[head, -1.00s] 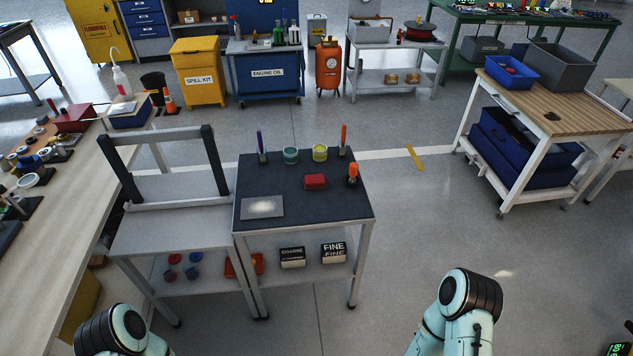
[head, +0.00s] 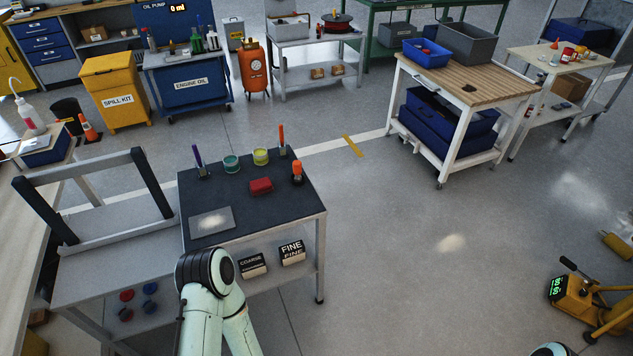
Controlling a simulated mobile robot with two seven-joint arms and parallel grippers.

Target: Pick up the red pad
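The red pad (head: 261,187) is a small red block lying on the dark top of the small grey table (head: 312,211), right of its middle. One of my arms shows in front of the table at the bottom and covers part of the table's front edge and lower shelf. A bit of my other arm shows at the bottom right edge. Neither gripper is in the frame.
Around the pad stand a green tin (head: 231,164), a yellow tin (head: 261,156), an orange-topped item (head: 297,173) and a flat metal plate (head: 212,222). A grey frame (head: 93,200) stands at left. Open floor lies right of the table; a yellow machine (head: 585,300) is further right.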

